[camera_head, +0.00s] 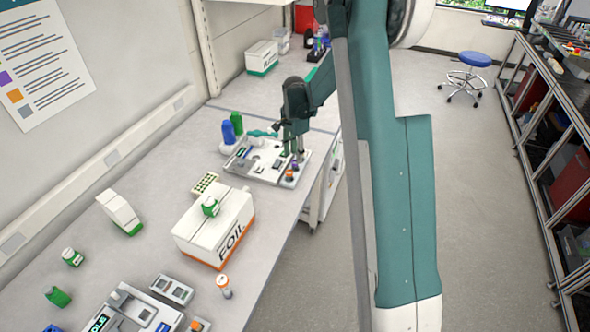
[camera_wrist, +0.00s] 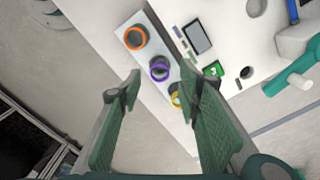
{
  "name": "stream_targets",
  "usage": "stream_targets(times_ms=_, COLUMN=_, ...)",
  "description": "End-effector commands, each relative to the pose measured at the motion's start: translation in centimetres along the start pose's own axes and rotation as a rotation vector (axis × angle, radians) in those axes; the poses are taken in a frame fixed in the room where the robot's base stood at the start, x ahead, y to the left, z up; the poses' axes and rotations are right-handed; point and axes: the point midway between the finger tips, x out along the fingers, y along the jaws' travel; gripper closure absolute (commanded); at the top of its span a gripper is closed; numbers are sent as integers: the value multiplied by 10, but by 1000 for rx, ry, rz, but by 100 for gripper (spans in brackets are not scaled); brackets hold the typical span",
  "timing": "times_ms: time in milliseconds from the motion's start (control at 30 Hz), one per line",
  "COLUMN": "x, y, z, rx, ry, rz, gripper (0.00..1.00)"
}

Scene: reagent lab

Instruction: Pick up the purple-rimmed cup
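The purple-rimmed cup (camera_wrist: 159,70) sits in a pale rack (camera_wrist: 126,24) in the wrist view, between an orange-rimmed cup (camera_wrist: 136,38) and a yellow-rimmed cup (camera_wrist: 176,98). My gripper (camera_wrist: 160,74) is open, its two green fingers apart, with the purple-rimmed cup showing between the fingertips. I cannot tell whether the fingers have reached the cup's height. The right finger partly hides the yellow-rimmed cup. In the head view my gripper (camera_head: 296,150) points down over the far work station, and the purple-rimmed cup is hard to make out there.
A device with a dark screen (camera_wrist: 198,37) stands beside the rack. A blue bottle (camera_head: 229,132) and a green bottle (camera_head: 237,122) stand behind the station. The rack is close to the bench edge.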

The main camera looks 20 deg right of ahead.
Motion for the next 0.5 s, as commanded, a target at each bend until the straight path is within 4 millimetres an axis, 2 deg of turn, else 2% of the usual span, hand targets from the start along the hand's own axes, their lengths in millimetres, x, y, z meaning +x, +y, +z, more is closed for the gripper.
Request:
stream_targets(times_ms=100, x=6, y=0, z=0, rx=0, ry=0, rz=0, gripper=66)
stream_targets(times_ms=500, x=8, y=0, z=0, rx=0, ry=0, rz=0, gripper=66)
